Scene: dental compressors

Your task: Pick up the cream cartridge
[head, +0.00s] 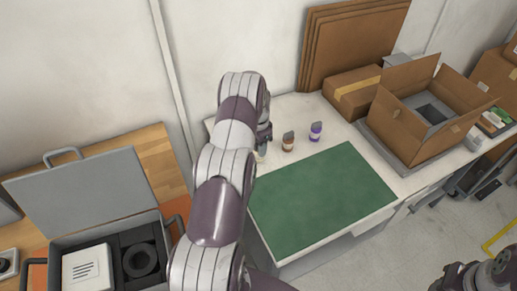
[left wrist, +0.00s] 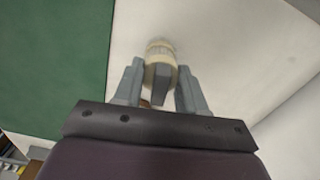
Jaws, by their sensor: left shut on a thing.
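The cream cartridge (left wrist: 160,50) shows in the left wrist view between the two grey fingers of my left gripper (left wrist: 160,82). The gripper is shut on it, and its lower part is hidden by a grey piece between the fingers. In the head view my left gripper (head: 264,138) is at the back left of the white table, and only a small bit of the cream cartridge (head: 260,157) shows beside it. I cannot tell whether the cartridge still touches the table. Part of my right arm shows at the lower right corner; its fingers cannot be made out.
A brown-labelled cartridge (head: 288,144) and a purple-labelled cartridge (head: 316,132) stand right of my left gripper. A green mat (head: 325,200) lies in front. An open cardboard box (head: 420,140) stands at the right. An open grey case (head: 80,195) is at the left.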

